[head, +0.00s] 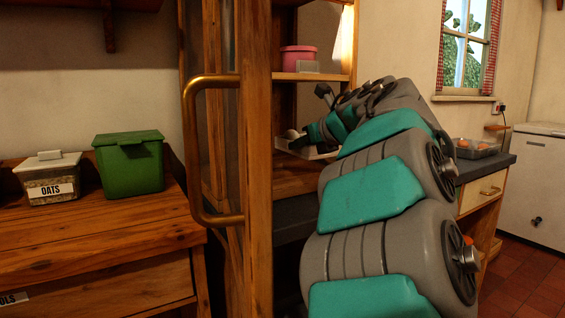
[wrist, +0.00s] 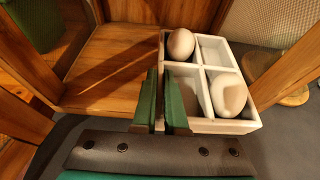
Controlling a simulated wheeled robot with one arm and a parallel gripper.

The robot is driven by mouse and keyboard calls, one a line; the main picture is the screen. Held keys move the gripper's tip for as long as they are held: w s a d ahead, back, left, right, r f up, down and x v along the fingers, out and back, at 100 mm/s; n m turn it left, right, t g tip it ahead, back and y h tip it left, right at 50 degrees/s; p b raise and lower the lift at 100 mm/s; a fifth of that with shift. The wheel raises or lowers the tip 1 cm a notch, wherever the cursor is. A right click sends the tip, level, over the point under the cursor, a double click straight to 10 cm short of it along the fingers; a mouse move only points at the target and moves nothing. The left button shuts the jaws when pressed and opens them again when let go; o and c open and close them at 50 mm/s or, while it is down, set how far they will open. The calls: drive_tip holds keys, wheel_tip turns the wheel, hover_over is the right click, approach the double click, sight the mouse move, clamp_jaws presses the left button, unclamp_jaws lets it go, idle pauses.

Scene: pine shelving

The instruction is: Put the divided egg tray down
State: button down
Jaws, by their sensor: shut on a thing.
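The divided egg tray (wrist: 222,127) is a white box with square compartments. In the wrist view a brown egg (wrist: 181,43) sits in its far left compartment and a paler egg (wrist: 228,95) in its near right one. The other two compartments look empty. My gripper (wrist: 166,88) is shut on the tray's left wall. In the head view the tray (head: 318,155) shows partly, inside the wooden shelving beyond my arm, and looks about level. My gripper (head: 306,138) there is small and partly hidden. I cannot tell whether the tray touches a surface below.
A wooden shelf board (wrist: 105,65) lies bare left of the tray. A door with a brass handle (head: 188,150) stands left of my arm. A pink tin (head: 298,58) is on the shelf above.

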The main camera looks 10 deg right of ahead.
sight(284, 139)
drive_tip(key=w, duration=0.2)
drive_tip(key=w+a+p, duration=0.1)
drive_tip(key=w, duration=0.1)
drive_tip(key=w+a, duration=0.1)
drive_tip(key=w, duration=0.1)
drive_tip(key=shift+w+a+r, duration=0.1)
drive_tip(key=shift+w+a, duration=0.05)
drive_tip(key=shift+w, duration=0.25)
drive_tip(key=shift+a+f+b, duration=0.1)
drive_tip(key=shift+f+b, duration=0.3)
drive_tip(key=shift+f, duration=2.6)
drive_tip(key=shift+w+f, duration=0.15)
drive_tip(key=shift+f, duration=0.35)
drive_tip(key=shift+f, duration=0.2)
drive_tip(key=c, duration=1)
unclamp_jaws()
drive_tip(key=shift+o, duration=0.2)
